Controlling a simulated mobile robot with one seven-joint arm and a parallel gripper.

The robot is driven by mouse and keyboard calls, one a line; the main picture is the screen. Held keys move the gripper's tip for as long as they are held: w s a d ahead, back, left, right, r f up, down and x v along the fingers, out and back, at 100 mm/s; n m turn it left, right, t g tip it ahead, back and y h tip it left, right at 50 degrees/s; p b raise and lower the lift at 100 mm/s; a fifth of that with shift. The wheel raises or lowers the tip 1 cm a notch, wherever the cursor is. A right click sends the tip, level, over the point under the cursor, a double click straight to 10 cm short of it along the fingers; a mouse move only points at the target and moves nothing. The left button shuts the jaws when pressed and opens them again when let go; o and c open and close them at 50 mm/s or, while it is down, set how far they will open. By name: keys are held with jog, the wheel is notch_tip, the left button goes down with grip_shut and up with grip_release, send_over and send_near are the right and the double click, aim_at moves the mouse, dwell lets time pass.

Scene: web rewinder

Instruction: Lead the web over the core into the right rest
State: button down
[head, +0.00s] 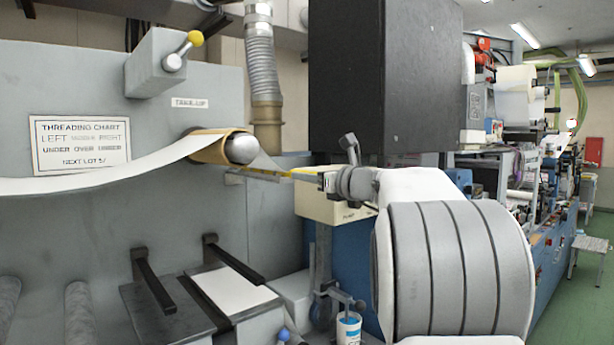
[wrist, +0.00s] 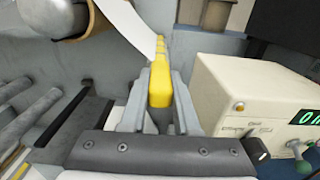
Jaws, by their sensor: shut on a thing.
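The web (head: 110,183) is a white strip that comes in from the left and passes over the top of the tan core (head: 207,152). Beyond the core it slopes down to the right to a yellow end piece (head: 275,175). My gripper (head: 308,176) is shut on that yellow piece, right of the core and slightly lower. The wrist view shows the yellow piece (wrist: 159,88) upright between the fingers, with the web (wrist: 128,25) running up from it. Two black bars stick out below the core, a left one (head: 153,278) and a right one (head: 233,258); I cannot tell which part is the right rest.
A threading chart (head: 80,145) hangs on the grey panel. A yellow-knobbed lever (head: 183,50) sits above the core. A cream box with a green display (wrist: 250,100) stands close right of my gripper. A ribbed hose (head: 262,60) hangs behind.

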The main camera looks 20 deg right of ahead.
jog(key=c, duration=0.6)
grip_release()
jog(key=b+v, duration=0.1)
jog(key=v, duration=1.6)
jog(key=shift+s, duration=0.25)
